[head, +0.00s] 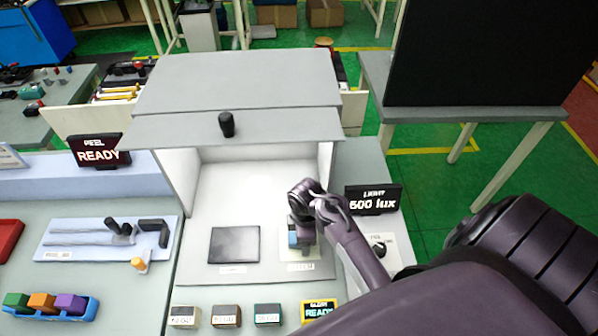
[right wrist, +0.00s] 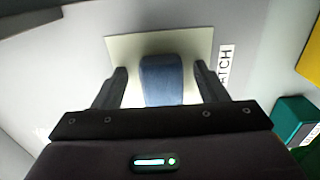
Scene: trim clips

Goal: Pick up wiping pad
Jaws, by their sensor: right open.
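A blue, cloth-textured block (right wrist: 162,82), apparently the wiping pad, lies on a cream square plate (right wrist: 120,50) in the right wrist view. My right gripper (right wrist: 161,70) is open, with one finger on either side of the block and a visible gap at each side. In the head view, my right gripper (head: 302,236) points down over the plate inside the grey booth and hides most of the block. A label partly reading "ATCH" is beside the plate. My left gripper is not in view.
A dark flat panel (head: 234,245) lies left of the plate in the booth. The booth's grey hood (head: 235,128) with a black knob overhangs behind. Several small labelled blocks, including a teal one (head: 267,314), line the front edge. A "500 lux" display (head: 373,199) stands at right.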

